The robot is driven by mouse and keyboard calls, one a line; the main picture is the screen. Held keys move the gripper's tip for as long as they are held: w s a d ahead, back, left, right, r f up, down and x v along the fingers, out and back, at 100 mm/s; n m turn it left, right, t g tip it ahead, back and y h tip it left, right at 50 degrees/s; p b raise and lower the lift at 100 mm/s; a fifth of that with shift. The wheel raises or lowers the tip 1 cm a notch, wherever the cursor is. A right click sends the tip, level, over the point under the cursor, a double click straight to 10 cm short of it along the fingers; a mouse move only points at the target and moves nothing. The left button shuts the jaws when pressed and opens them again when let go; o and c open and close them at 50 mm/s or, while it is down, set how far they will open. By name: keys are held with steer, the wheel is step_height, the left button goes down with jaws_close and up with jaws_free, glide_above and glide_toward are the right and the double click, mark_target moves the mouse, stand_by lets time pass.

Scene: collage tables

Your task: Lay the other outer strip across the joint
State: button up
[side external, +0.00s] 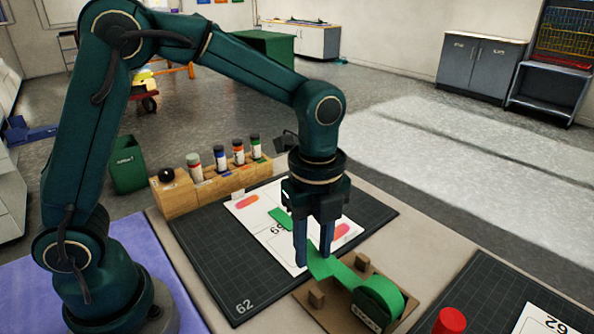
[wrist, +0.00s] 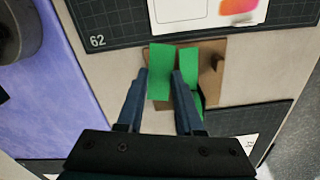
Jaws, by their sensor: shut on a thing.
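My gripper (side external: 314,262) points down at the tape dispenser's brown board. It is shut on a green strip (wrist: 160,72), which lies between the two fingers in the wrist view. Beside it, a second green piece (wrist: 189,70) runs back toward the green tape roll (side external: 378,300). From the side, the held strip and the tape overlap, so I cannot tell whether they are joined. Another green strip (side external: 281,218) lies on the white sheet (side external: 262,222), between a pink-orange patch (side external: 246,202) and a pink patch (side external: 341,231). The fingers partly hide the sheet.
The brown board (side external: 316,298) carries small blocks. The sheet lies on a dark grid mat (side external: 215,265) marked 62. A second mat (side external: 488,290) and a red cylinder (side external: 449,321) are at the right. A wooden rack (side external: 212,186) of bottles stands behind the first mat.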

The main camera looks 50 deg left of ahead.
mark_target(261, 232)
steer(key=a, duration=0.3)
steer(key=w+a, duration=0.1)
steer(key=a, duration=0.4)
steer(key=shift+w+a+f, duration=0.1)
steer(key=shift+w+a, duration=0.2)
steer(key=shift+w, duration=0.1)
steer(key=a+n, duration=0.1)
steer(key=a, duration=0.4)
steer(key=a+n, duration=0.1)
steer(key=a, duration=0.2)
steer(key=shift+s+f+n, duration=0.1)
steer(key=shift+s+n, duration=0.2)
steer(key=shift+a+f, duration=0.15)
steer(key=shift+f, duration=2.25)
steer(key=shift+f, duration=0.85)
steer(key=o, duration=1)
step_height(261, 232, up, 7)
